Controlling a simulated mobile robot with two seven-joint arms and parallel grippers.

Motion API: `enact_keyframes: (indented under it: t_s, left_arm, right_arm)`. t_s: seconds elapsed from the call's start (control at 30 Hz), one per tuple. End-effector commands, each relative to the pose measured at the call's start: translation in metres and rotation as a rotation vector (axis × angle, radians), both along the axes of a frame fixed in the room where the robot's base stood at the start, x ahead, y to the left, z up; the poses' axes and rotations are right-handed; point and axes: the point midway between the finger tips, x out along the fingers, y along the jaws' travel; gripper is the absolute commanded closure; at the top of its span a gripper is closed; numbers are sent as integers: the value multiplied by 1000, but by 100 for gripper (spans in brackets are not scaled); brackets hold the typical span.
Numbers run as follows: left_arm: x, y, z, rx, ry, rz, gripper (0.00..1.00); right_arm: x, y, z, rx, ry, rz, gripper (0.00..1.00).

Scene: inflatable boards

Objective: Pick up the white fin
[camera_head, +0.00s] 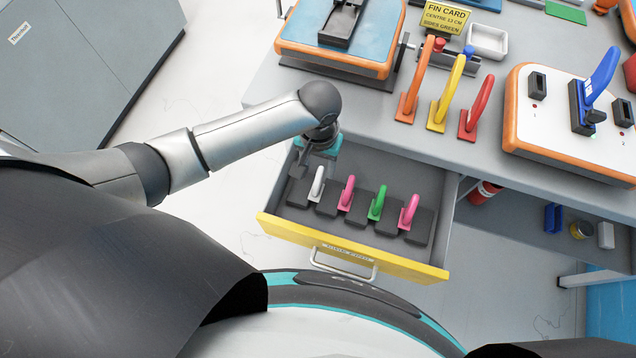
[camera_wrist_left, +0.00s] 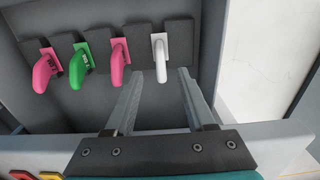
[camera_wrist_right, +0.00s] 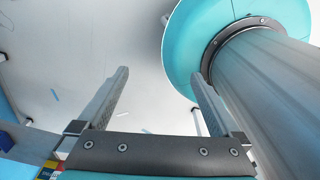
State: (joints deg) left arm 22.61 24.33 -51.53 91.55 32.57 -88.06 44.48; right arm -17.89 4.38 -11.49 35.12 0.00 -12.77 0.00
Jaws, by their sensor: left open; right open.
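The white fin (camera_head: 317,184) stands upright in a dark holder at the left end of the row in the open drawer. It also shows in the left wrist view (camera_wrist_left: 161,60), just beyond and between my fingertips. My left gripper (camera_head: 297,176) is at the drawer's back left corner, partly hidden by its own wrist. In the left wrist view the left gripper (camera_wrist_left: 161,80) is open and empty, with the fin apart from the fingers. My right gripper (camera_wrist_right: 160,75) is open and empty in its own wrist view, away from the drawer.
In the drawer (camera_head: 350,252), a pink fin (camera_head: 347,192), a green fin (camera_head: 377,203) and another pink fin (camera_head: 409,212) stand right of the white one. The workbench above holds orange, yellow and red fins (camera_head: 476,110). The drawer walls bound the space around my left gripper.

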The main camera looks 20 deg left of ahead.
Motion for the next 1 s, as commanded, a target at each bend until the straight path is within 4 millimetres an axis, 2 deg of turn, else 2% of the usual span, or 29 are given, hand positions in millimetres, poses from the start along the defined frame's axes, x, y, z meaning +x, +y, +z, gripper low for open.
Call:
enact_keyframes:
  t_s: [0.03, 0.1, 0.37, 0.63, 0.77, 1.0]
  left_arm:
    - [0, 0, -13, 1, 1, 1, 45]
    - [0, 0, -24, 0, 0, 1, 45]
    - [0, 0, -41, 0, -1, 0, 45]
    - [-4, 1, -81, -1, -1, 0, 45]
    - [-4, 1, -88, -1, -2, -1, 45]
    - [-4, 1, -87, -1, -2, -1, 47]
  right_arm:
    - [0, -1, -7, -1, 0, 0, 0]
    - [2, -2, -10, -2, -3, 0, 0]
    - [15, -2, -15, -2, -24, 0, 0]
    - [16, -2, -32, -1, -27, 0, 0]
    - [16, -2, -34, -1, -27, 0, 0]
    - [15, -2, -33, -2, -26, 0, 0]
